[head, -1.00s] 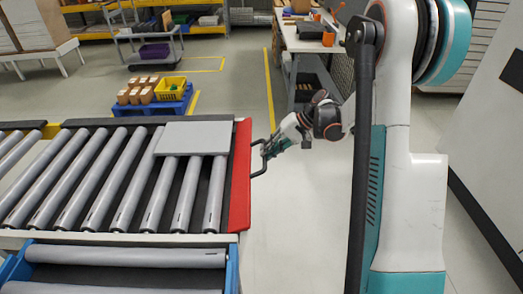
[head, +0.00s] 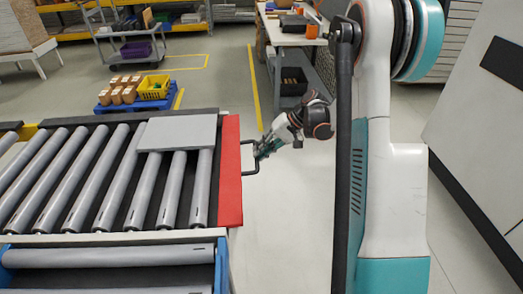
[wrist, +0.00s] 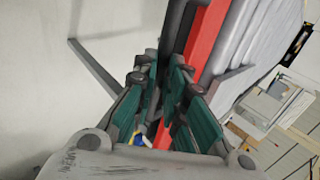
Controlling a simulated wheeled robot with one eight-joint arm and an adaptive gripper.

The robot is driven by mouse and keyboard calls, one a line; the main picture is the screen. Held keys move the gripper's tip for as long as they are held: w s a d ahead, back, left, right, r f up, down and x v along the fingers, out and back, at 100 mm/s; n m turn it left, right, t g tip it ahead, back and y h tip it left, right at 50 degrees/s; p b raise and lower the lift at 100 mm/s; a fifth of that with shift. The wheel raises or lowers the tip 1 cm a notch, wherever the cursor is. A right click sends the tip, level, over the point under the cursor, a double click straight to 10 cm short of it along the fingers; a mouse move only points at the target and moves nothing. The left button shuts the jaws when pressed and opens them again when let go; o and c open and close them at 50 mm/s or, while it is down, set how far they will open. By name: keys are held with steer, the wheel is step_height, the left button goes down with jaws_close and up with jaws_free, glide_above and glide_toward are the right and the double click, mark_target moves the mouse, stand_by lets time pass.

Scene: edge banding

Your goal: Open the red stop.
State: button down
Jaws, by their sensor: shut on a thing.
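The red stop (head: 229,172) is a long flat red bar across the right end of the roller conveyor. It also shows in the wrist view (wrist: 206,42). A dark bracket-shaped handle (head: 249,175) sticks out from its right side; its bars show in the wrist view (wrist: 94,67). My gripper (head: 258,151) is at the outer side of the handle, just right of the stop. In the wrist view its green-padded fingers (wrist: 162,78) are close together and shut on the handle, whose gripped part is mostly hidden between them.
A flat grey panel (head: 178,133) lies on the rollers close to the stop. A blue pallet (head: 130,104) with small boxes and a yellow crate (head: 154,86) stands behind the conveyor. A workbench (head: 283,29) is at the back. The floor right of the stop is clear.

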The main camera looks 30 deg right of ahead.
steer(key=c, duration=1.6)
jaws_free()
steer(key=shift+d, duration=0.1)
steer(key=v, duration=1.2)
steer(key=shift+s, duration=0.1)
